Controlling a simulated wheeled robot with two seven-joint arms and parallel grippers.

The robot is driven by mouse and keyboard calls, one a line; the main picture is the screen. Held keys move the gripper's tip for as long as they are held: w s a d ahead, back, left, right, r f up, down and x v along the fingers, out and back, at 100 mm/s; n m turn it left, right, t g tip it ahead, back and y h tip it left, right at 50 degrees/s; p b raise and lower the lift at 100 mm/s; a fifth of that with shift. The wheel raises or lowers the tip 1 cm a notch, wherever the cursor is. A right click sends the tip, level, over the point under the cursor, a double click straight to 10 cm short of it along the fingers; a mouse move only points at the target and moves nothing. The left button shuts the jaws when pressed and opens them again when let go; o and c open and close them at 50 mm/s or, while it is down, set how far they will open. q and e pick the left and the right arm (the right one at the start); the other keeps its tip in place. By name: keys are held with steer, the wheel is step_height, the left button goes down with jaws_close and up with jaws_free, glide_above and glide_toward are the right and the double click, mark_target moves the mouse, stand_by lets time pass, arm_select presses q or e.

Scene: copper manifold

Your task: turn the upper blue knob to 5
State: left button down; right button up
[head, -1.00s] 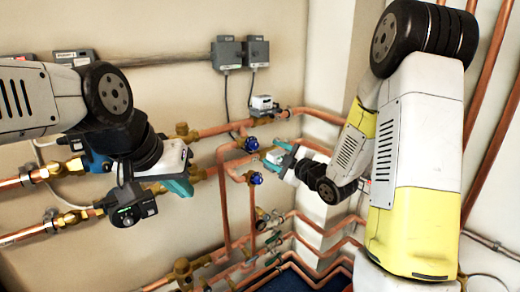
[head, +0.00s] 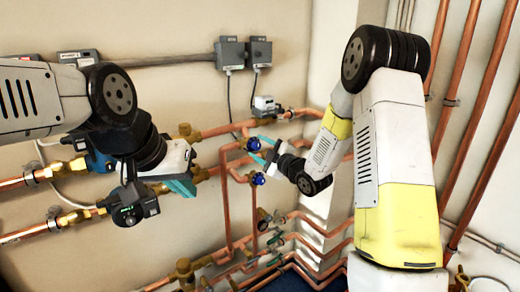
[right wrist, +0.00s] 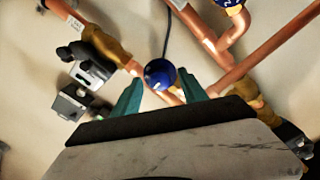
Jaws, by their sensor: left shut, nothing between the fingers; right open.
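The upper blue knob (head: 253,144) sits on the copper pipework in the middle of the head view, and a second, lower blue knob (head: 257,178) sits just below it. My right gripper (head: 264,150) is open close to the upper knob. In the right wrist view, a blue knob (right wrist: 160,74), apparently the upper one, appears between the teal fingertips of my right gripper (right wrist: 160,92), with gaps on both sides. The other blue knob (right wrist: 228,4) is cut off at the top edge. The knob's setting cannot be read. My left gripper (head: 182,186) is shut and empty, left of the knobs.
Copper pipes with brass fittings (head: 186,131) run behind and below the grippers. A grey-white actuator (head: 265,106) sits above the upper knob. Two grey boxes (head: 230,53) are on the wall. Dark pump units (head: 132,205) stand close by my left gripper.

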jaws_close()
steer(key=m, duration=0.3)
steer(key=shift+m, duration=0.4)
steer(key=m, duration=0.4)
steer(key=shift+m, duration=0.3)
steer(key=m, duration=0.3)
steer(key=shift+m, duration=2.2)
